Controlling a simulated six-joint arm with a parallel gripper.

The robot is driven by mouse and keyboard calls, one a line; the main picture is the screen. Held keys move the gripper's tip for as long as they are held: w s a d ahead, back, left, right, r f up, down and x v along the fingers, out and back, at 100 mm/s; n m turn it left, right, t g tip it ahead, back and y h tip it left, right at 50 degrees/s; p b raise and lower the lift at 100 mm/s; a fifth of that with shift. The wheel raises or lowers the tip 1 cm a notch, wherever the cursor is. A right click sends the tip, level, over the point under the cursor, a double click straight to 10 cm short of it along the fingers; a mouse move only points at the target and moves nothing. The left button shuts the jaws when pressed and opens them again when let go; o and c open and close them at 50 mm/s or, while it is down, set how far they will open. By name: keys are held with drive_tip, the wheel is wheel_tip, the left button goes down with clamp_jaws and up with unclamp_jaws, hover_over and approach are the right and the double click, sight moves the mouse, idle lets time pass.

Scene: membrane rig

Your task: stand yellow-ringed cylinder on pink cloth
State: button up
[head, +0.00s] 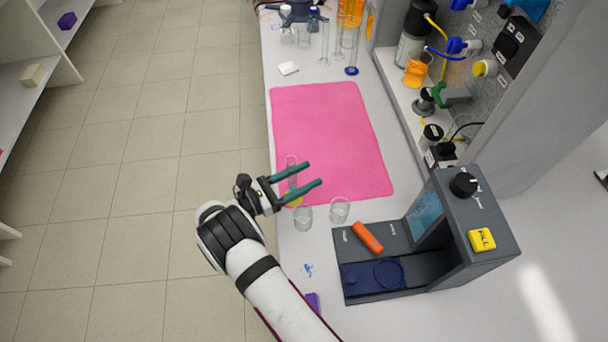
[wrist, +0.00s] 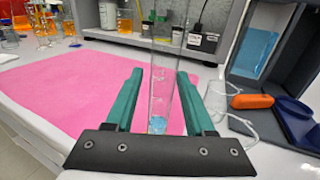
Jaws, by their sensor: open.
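A clear glass cylinder with a yellow ring (head: 293,199) at its foot stands upright at the near left corner of the pink cloth (head: 335,130). My gripper (head: 315,173) is open and level, with its green fingers pointing right across the cylinder. In the wrist view the clear cylinder (wrist: 165,70) rises between the two open fingers (wrist: 165,100), with gaps at the sides. Some blue shows low in the glass. Its foot is hidden behind the gripper body there, so I cannot tell whether it rests on the cloth's edge or the bench. The pink cloth (wrist: 75,90) is otherwise bare.
Two glass beakers (head: 303,217) (head: 340,209) stand close by, just off the cloth's near edge. A dark filling device (head: 440,240) with an orange piece (head: 367,237) is at the right. Tall glassware (head: 350,50) and rig parts line the back and right.

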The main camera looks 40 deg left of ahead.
drive_tip(key=shift+s+r, duration=0.15)
drive_tip(key=v, duration=1.1)
drive_tip(key=shift+s+a, duration=0.2)
drive_tip(key=shift+s, duration=0.15)
idle(1.6)
